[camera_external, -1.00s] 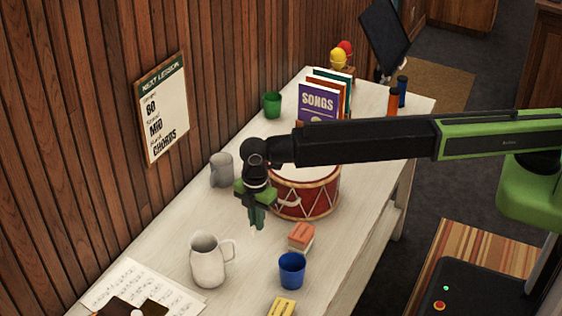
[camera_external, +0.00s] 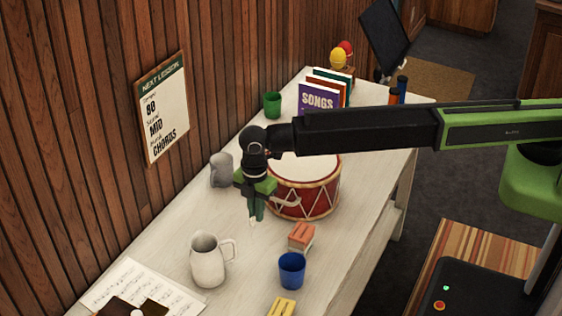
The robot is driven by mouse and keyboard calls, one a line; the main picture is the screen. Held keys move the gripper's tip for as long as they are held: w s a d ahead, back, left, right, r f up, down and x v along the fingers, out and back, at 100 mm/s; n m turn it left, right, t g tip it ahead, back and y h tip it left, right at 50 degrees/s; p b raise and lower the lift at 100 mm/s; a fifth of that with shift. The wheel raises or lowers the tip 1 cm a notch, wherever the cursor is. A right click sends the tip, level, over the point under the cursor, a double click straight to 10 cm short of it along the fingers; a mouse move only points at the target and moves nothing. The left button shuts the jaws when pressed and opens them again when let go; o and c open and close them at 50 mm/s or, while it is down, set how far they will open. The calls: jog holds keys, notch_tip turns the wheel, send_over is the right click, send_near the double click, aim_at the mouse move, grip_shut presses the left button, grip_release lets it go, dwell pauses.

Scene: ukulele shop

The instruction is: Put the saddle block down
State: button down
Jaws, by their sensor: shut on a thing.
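My gripper (camera_external: 255,212) points down over the table, left of the drum and behind the white pitcher. Its fingers are shut on a small pale piece, which I take to be the saddle block (camera_external: 252,223). Only a bit of it shows below the fingertips; the fingers hide the rest. It seems to be above the tabletop, but I cannot tell the exact gap.
The white table (camera_external: 170,244) holds a red drum (camera_external: 312,198), white pitcher (camera_external: 207,262), grey mug (camera_external: 221,170), blue cup (camera_external: 292,270), orange block (camera_external: 301,236), yellow block (camera_external: 282,307) and sheet music (camera_external: 133,283). Bare tabletop lies between pitcher and drum.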

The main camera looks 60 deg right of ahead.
notch_tip(320, 180, up, 9)
jog(key=n+p, duration=0.1)
jog(key=p, duration=0.8)
send_over(263, 234)
notch_tip(263, 234, down, 19)
jog(key=b, duration=1.9)
jog(key=shift+f, duration=0.1)
jog(key=shift+r, duration=0.25)
jog(key=shift+f, duration=0.25)
jog(key=c, duration=1.5)
grip_release()
jog(key=shift+r, duration=0.1)
notch_tip(263, 234, up, 13)
jog(key=p, duration=1.2)
jog(key=shift+f+p, duration=0.2)
jog(key=shift+p, duration=0.1)
jog(key=shift+o, duration=1.2)
jog(key=shift+f, duration=0.15)
